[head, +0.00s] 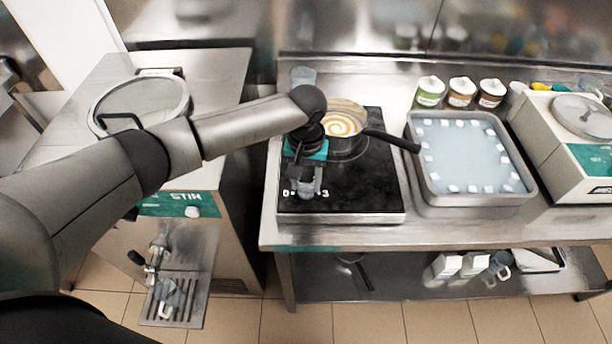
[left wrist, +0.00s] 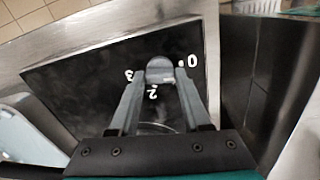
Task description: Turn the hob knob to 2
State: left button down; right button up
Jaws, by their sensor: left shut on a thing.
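The hob (head: 365,188) is a black plate on the steel counter. Its round grey knob (left wrist: 160,69) lies between my left gripper's fingers in the left wrist view. My left gripper (head: 307,188) points down at the hob's front left and is shut on the knob; it also shows in the left wrist view (left wrist: 158,78). Around the knob are white marks: 0 on one side, 2 and 3 on the other side in the wrist view. The 1 is mostly hidden by a finger. I cannot tell which mark the knob points to. My right gripper is not in view.
A saucepan (head: 344,142) with a cream swirl stands at the back of the hob, its handle pointing right. A steel tray (head: 424,182) of pale blue liquid with white blocks stands right of it. Several tubs (head: 461,93) stand behind. A machine (head: 195,199) stands left.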

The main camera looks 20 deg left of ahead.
pick_arm(q)
jog(key=shift+r+m+p, duration=0.2)
jog(key=shift+m+p, duration=0.55)
jog(key=shift+m, duration=0.05)
jog(key=m+p, duration=0.1)
jog(key=m, duration=0.1)
jog(key=shift+m+p, duration=0.4)
jog(key=m+p, duration=0.1)
jog(key=m, duration=0.1)
jog(key=shift+f+m, duration=0.1)
jog(key=shift+m, duration=0.3)
jog(key=m+p, duration=0.1)
jog(key=m, duration=0.1)
jog(key=shift+m, duration=0.3)
jog(key=m+p, duration=0.1)
jog(key=m, duration=0.4)
jog(key=shift+f+m, duration=0.1)
jog(key=shift+m, duration=0.2)
jog(key=m, duration=0.3)
jog(key=shift+m, duration=1.7)
jog(key=shift+d, duration=0.1)
